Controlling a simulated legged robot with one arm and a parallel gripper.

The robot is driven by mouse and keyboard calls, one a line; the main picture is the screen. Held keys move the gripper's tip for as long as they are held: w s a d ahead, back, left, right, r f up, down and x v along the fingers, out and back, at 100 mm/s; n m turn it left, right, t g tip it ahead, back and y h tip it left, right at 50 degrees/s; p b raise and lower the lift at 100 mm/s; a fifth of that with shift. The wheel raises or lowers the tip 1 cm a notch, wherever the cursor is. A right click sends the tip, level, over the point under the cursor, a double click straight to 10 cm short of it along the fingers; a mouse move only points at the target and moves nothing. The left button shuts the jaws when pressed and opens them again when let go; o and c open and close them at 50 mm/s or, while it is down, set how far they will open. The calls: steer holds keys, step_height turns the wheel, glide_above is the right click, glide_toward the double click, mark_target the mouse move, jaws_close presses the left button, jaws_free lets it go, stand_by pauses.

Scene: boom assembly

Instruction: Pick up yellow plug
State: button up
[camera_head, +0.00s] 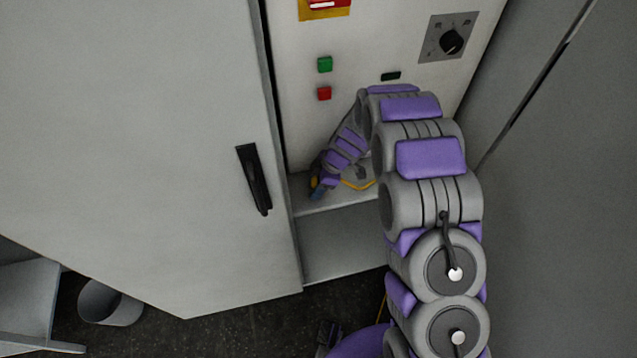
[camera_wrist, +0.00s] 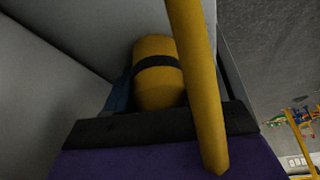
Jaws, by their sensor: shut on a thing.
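The yellow plug (camera_wrist: 155,72) shows in the wrist view as a yellow cylinder with a dark band, just beyond the dark edge of my gripper (camera_wrist: 155,122). A thick yellow cable (camera_wrist: 196,70) crosses in front of it. In the head view my gripper (camera_head: 316,188) is small and low at the cabinet's ledge, shut on the plug, of which only a bit of yellow shows. The yellow cable (camera_head: 357,185) runs right from there behind my arm. The fingertips are mostly hidden in both views.
The cabinet panel has a green button (camera_head: 324,64), a red button (camera_head: 324,93), a rotary knob (camera_head: 451,41) and a red switch on yellow (camera_head: 324,5). A door with a black handle (camera_head: 254,180) stands at left. A grey ledge (camera_head: 340,201) lies below. A grey bin (camera_head: 109,303) stands on the floor.

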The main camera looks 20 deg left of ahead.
mark_target(314, 177)
steer(key=shift+a, duration=0.3)
steer(key=shift+c, duration=1.4)
steer(key=shift+s+a, duration=0.1)
steer(key=shift+a, duration=0.15)
steer(key=shift+d+r, duration=0.1)
steer(key=shift+r, duration=0.25)
step_height(314, 177, up, 3)
steer(key=shift+d+r+p, duration=0.1)
steer(key=shift+r+p, duration=0.05)
steer(key=shift+p, duration=0.2)
steer(key=s+d, duration=0.7)
steer(key=s+d+r, duration=0.1)
steer(key=s+d, duration=0.3)
steer(key=shift+s, duration=0.25)
steer(key=shift+w, duration=0.1)
